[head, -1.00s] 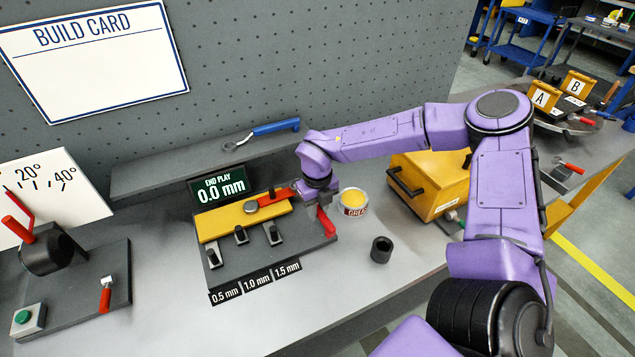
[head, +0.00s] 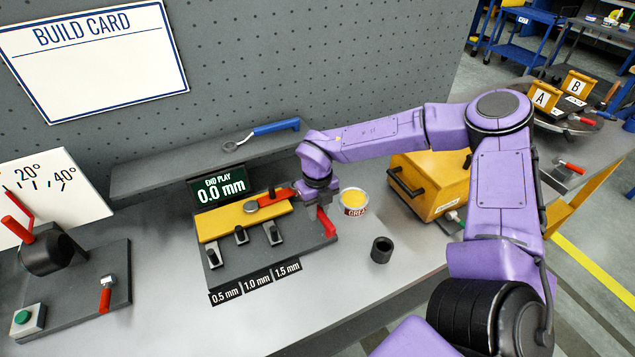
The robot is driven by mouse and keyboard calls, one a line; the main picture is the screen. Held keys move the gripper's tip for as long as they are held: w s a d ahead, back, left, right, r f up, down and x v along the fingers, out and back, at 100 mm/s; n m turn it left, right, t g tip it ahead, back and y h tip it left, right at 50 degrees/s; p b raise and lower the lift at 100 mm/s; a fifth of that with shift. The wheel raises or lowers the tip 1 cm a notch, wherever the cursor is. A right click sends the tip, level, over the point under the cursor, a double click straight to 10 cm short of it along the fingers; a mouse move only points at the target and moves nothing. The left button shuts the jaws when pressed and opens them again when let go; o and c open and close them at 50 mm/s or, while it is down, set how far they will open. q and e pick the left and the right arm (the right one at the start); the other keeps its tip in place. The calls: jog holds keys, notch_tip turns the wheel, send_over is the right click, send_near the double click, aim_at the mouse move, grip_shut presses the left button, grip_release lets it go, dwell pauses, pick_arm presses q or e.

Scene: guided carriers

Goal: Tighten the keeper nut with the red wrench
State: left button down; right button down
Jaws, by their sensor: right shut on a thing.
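The red wrench (head: 281,193) lies along the yellow bar of the fixture. Its far end is at a round grey piece, seemingly the keeper nut (head: 251,207), and its handle runs right to my right gripper. My right gripper (head: 313,199) points down at the fixture's right end and is shut on the red wrench; its fingertips are mostly hidden by the wrist. A red lever (head: 327,222) shows just below it. The end play display (head: 221,189) behind the fixture reads 0.0 mm. My left gripper is not in view.
A blue-handled wrench (head: 275,128) lies on the back shelf. A grease tin (head: 354,211), a black ring (head: 381,250) and a yellow box (head: 430,182) stand to the right. An angle fixture (head: 87,315) is at left. The bench front is clear.

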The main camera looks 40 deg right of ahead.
jog(key=shift+r+p, duration=1.05)
jog(key=shift+r, duration=0.35)
notch_tip(320, 180, up, 2)
jog(key=shift+r+p, duration=0.25)
jog(key=shift+p, duration=0.85)
jog(key=shift+r+b, duration=0.25)
jog(key=shift+b, duration=0.05)
jog(key=shift+r, duration=0.5)
